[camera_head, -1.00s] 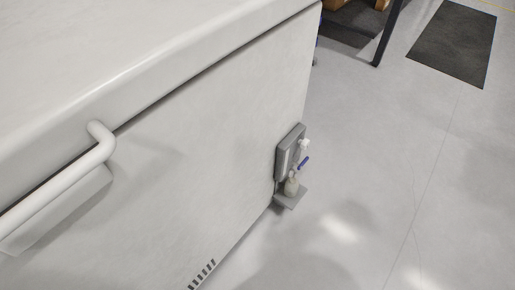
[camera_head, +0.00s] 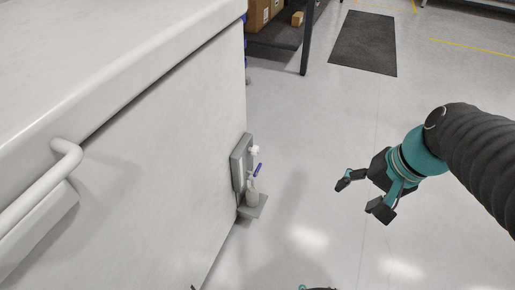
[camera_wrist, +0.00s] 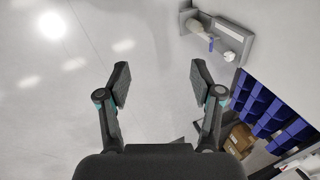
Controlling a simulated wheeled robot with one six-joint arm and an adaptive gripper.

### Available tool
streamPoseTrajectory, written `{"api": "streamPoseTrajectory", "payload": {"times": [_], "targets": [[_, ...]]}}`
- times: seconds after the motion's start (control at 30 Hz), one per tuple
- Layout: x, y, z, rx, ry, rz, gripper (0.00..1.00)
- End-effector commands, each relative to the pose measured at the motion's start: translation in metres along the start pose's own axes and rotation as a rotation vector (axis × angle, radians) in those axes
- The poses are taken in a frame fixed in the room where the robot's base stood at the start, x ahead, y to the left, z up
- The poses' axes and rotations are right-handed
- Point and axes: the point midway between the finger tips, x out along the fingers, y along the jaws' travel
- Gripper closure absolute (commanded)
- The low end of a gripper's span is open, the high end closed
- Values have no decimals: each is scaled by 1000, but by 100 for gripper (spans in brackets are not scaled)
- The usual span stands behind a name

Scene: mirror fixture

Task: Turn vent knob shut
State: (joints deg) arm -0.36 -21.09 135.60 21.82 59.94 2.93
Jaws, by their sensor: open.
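A grey panel (camera_head: 237,160) stands upright on the side of the white cabinet. It carries a white knob-like part (camera_head: 254,151) and, below it, a small blue lever (camera_head: 257,170). I cannot tell which of these is the vent knob. A pale bottle (camera_head: 252,196) stands under them on a small grey shelf (camera_head: 254,210). In the wrist view the white part (camera_wrist: 232,57), the blue lever (camera_wrist: 211,43) and the bottle (camera_wrist: 194,27) show at the upper right. My gripper (camera_head: 361,197) is open and empty, right of the panel and well apart from it.
The white cabinet (camera_head: 150,150) fills the left, with a white bar handle (camera_head: 42,180). A table with a dark leg (camera_head: 307,40) and a cardboard box (camera_head: 262,14) stands behind. Blue bins (camera_wrist: 265,108) show in the wrist view. The floor around my gripper is clear.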

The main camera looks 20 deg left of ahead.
Motion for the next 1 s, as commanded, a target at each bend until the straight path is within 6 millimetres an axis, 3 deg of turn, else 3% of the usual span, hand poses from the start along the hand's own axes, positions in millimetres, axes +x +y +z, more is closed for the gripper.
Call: {"api": "streamPoseTrajectory", "payload": {"times": [0.03, 0.37, 0.6, 0.8, 1.0], "targets": [[14, -8, -5, 44, -60, -33, 34], [78, -65, -42, 346, -397, -263, 34], [131, -98, -79, 581, -618, -428, 34], [181, -116, -116, 784, -778, -567, 34], [237, -121, -154, 989, -908, -705, 34]]}}
